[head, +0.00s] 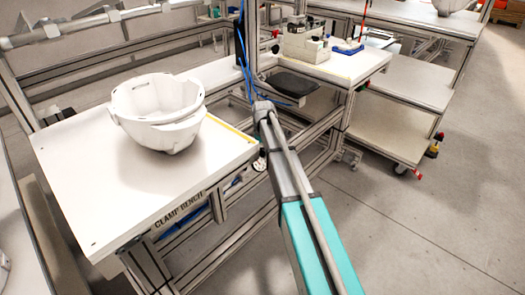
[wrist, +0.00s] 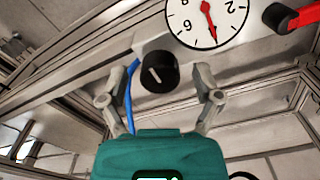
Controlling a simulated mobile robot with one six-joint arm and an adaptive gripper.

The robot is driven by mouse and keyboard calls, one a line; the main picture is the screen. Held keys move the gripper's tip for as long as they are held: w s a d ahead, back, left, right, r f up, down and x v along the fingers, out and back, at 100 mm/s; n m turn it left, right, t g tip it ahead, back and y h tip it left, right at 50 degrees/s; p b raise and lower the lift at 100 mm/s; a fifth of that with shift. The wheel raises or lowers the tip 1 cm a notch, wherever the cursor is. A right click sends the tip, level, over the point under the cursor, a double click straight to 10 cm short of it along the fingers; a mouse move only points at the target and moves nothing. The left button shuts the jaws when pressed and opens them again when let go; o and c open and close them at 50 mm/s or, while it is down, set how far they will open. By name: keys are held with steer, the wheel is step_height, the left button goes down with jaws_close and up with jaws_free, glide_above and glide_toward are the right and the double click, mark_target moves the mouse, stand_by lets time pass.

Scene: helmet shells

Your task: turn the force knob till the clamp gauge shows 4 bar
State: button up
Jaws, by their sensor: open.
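In the wrist view the black force knob (wrist: 158,74) carries a white pointer line, tilted. Beside it at the top is the white clamp gauge (wrist: 190,12), cut by the frame edge and seen upside down. Its red needle points down, between the 2 and the 6; the figure there is not legible. My gripper (wrist: 160,71) is open, with one finger on each side of the knob and a visible gap to it. How deep the fingertips reach around it I cannot tell. In the head view my arm partly hides this area.
A white helmet shell (head: 158,112) stands on the clamp bench (head: 100,195). A red lever with a black end (wrist: 300,16) is right of the gauge. A blue hose (wrist: 129,95) runs by the left finger. Metal frame bars surround the spot. Floor at right is clear.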

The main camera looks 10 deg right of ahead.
mark_target(263, 150)
steer(key=shift+m, duration=0.3)
steer(key=m, duration=1.5)
steer(key=shift+m, duration=0.4)
step_height(263, 150, up, 14)
steer(key=p, duration=1.3)
steer(key=shift+p, duration=0.4)
stand_by(0.4)
